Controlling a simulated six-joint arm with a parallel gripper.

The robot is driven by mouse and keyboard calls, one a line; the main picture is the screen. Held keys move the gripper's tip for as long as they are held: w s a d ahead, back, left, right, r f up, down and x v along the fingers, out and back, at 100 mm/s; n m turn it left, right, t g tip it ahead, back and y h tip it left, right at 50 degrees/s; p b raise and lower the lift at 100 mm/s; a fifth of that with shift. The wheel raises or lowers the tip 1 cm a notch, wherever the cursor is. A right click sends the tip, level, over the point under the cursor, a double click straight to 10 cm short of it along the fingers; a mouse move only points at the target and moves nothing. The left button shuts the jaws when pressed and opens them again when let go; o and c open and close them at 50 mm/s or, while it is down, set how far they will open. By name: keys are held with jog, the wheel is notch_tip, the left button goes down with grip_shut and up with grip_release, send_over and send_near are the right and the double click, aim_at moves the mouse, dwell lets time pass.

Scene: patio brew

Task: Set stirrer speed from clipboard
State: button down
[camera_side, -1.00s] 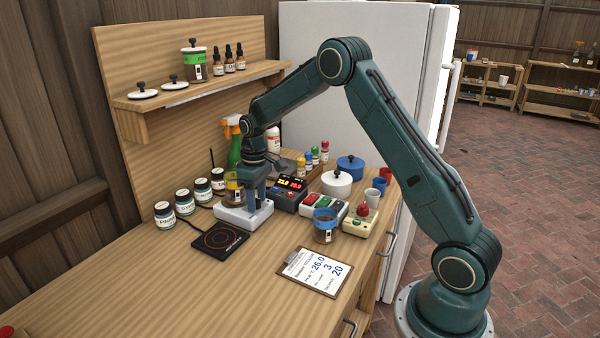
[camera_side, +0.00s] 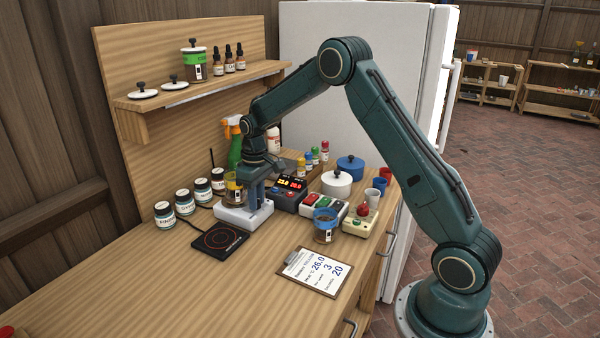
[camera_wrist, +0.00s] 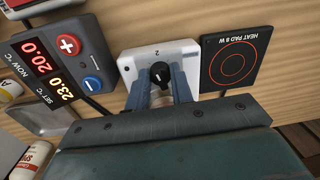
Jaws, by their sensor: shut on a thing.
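The white stirrer (camera_side: 236,216) stands on the bench, with a yellow-banded jar (camera_side: 232,192) at its back left. In the wrist view, the stirrer (camera_wrist: 133,66) has a black knob (camera_wrist: 160,74) with a printed 2 beside it. My gripper (camera_side: 257,205) points down at the stirrer; in the wrist view my gripper (camera_wrist: 160,86) is shut on the knob, one blue finger on each side. The knob's exact pointer direction is hard to make out. The clipboard (camera_side: 314,272) lies in front on the bench and shows 26.0, 3 and 20 in large blue figures.
A black heat pad (camera_side: 219,240) lies left of the stirrer. The temperature controller (camera_side: 289,193) stands close on the right, reading SET 23.0 and NOW 20.0 in the wrist view. A blue-rimmed jar (camera_side: 325,228) and a switch box (camera_side: 323,207) are farther right.

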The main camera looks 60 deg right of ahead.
jog(key=m, duration=0.4)
jog(key=shift+m, duration=0.4)
jog(key=m, duration=0.5)
jog(key=shift+a, duration=0.15)
jog(key=m, duration=0.5)
jog(key=shift+m+t, duration=0.3)
jog(key=shift+m, duration=0.1)
jog(key=m, duration=0.5)
jog(key=shift+w+h, duration=0.1)
jog(key=shift+h, duration=0.2)
jog(key=c, duration=1.2)
grip_release()
jog(key=shift+r, duration=0.1)
notch_tip(320, 180, up, 14)
jog(key=shift+s, duration=0.35)
